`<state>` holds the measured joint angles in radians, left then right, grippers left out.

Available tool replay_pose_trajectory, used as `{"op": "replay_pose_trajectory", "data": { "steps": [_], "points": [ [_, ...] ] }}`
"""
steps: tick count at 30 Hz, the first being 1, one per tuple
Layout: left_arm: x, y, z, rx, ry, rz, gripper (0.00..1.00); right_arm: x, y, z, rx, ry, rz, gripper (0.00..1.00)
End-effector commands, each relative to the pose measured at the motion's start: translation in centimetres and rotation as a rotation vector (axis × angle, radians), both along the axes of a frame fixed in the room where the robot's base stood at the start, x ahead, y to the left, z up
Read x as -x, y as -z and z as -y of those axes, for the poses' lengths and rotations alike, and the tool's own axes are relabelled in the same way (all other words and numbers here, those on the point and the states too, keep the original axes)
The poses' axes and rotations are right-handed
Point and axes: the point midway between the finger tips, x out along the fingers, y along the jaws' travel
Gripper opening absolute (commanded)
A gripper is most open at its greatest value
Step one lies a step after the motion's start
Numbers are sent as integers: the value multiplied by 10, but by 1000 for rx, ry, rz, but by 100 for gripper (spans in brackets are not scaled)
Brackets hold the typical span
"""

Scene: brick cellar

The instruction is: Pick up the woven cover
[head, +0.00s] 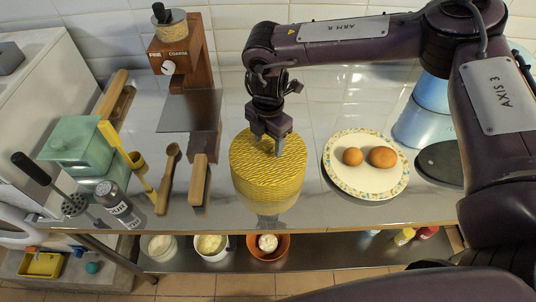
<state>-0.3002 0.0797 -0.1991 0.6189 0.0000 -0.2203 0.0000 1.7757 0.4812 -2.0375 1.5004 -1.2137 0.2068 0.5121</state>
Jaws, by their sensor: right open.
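The woven cover (267,180) is a round, yellow, basket-like dome on the shiny counter, near the middle of the head view. My right gripper (270,149) comes down from above over its top. The fingers are open and sit at the cover's upper surface, around its top centre. They hide that part, so I cannot tell whether they touch it. My left gripper does not show.
Right of the cover is a patterned plate (344,183) with two brown round items. Left are a wooden-handled tool (198,180), a wooden spoon (168,178) and a coffee grinder (177,50). Bowls (268,254) stand on the shelf below.

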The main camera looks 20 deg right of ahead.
Motion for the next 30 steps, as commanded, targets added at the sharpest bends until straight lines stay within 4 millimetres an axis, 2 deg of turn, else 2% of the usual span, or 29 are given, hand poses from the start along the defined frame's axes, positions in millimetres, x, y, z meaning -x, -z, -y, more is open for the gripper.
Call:
{"op": "replay_pose_trajectory", "data": {
  "steps": [3, 15, 25, 30],
  "points": [
    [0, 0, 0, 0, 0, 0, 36, 0, 0, 0, 0, 0, 0, 54],
    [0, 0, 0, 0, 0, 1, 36, 0, 0, 0, 0, 0, 0, 1],
    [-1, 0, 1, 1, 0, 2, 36, 0, -2, 0, 0, 0, 1, 0],
    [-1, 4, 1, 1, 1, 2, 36, -2, -11, -1, -2, 0, 4, 0]
  ]
}}
